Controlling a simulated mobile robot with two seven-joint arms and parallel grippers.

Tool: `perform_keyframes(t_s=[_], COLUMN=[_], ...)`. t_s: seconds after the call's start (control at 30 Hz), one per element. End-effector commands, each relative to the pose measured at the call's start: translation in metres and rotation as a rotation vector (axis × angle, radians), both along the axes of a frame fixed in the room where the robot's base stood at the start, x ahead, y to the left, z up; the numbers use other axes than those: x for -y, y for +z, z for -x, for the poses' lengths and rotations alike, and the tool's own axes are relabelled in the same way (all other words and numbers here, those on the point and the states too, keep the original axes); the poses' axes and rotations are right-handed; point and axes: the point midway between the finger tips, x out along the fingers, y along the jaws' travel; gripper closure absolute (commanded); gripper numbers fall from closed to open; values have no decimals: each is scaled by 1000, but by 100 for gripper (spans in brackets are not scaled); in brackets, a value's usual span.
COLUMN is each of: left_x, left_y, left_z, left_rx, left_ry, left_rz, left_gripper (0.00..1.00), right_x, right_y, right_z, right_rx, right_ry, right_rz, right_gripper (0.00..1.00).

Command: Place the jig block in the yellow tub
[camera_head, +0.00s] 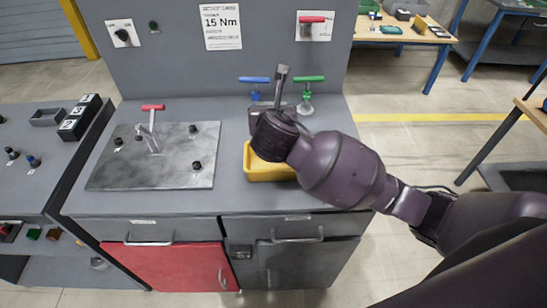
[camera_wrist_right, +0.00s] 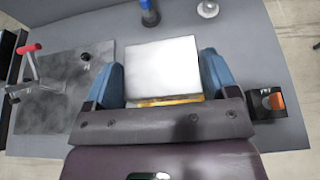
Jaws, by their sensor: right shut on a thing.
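The yellow tub (camera_head: 262,174) stands on the grey bench top in the head view, partly hidden behind my right arm. In the right wrist view my right gripper (camera_wrist_right: 162,82) has its two blue fingers closed on the sides of a pale grey block, the jig block (camera_wrist_right: 162,66). A thin strip of yellow, likely the tub (camera_wrist_right: 170,101), shows at the near edge of the block. In the head view the right wrist is over the back of the tub and hides the fingers. I cannot tell whether the block touches the tub. My left gripper is not in view.
A metal plate (camera_head: 150,172) with a red-handled tool (camera_head: 153,125) lies to the left. Blue-handled (camera_head: 255,82) and green-handled (camera_head: 307,88) tools stand at the back near the panel. A black and orange box (camera_wrist_right: 266,103) is right of the gripper.

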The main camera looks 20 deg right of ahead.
Motion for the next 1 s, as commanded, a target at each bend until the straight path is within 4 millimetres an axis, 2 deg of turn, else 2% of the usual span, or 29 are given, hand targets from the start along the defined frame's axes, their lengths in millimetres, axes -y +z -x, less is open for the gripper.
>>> perform_keyframes(t_s=[0.1,0.4,0.5,0.73,1.0], left_x=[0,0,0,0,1], left_y=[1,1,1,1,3], left_z=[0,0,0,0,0], left_rx=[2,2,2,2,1], left_ry=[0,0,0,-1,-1], left_rz=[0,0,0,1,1], left_gripper=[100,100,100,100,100], right_x=[1,1,0,0,0], right_y=[-27,-88,-100,-116,-149], right_z=[0,0,0,0,0], right_rx=[-2,-1,1,1,1], right_ry=[-2,-2,-1,-1,-2], right_rz=[0,0,1,1,1], right_gripper=[56,56,56,56,56])
